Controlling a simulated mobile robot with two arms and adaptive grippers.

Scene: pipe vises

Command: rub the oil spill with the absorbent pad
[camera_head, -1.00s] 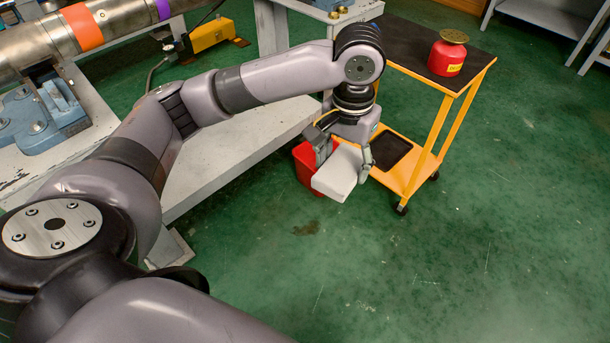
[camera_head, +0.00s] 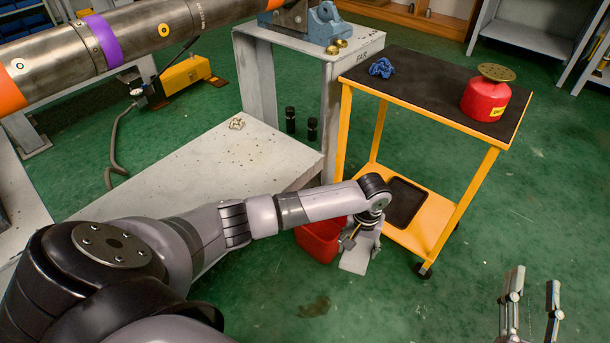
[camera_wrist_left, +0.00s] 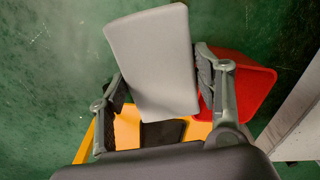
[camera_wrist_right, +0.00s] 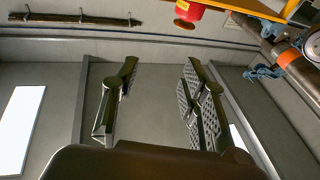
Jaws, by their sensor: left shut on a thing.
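The oil spill (camera_head: 313,305) is a dark brown patch on the green floor in the head view, in front of the red bucket. The absorbent pad is a light grey slab (camera_head: 355,261); it fills the middle of the left wrist view (camera_wrist_left: 155,60). My left gripper (camera_head: 363,243) is shut on the pad and holds it low beside the bucket, up and to the right of the spill in the picture. My right gripper (camera_head: 528,290) is open and empty at the lower right; its spread fingers also show in the right wrist view (camera_wrist_right: 158,95).
The red bucket (camera_head: 318,242) stands behind my left gripper. A yellow cart (camera_head: 462,200) has a red can (camera_head: 485,97) and a blue rag (camera_head: 382,68) on top, a dark tray (camera_head: 404,203) below. A grey bench (camera_head: 200,175) is at left. Floor at lower right is clear.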

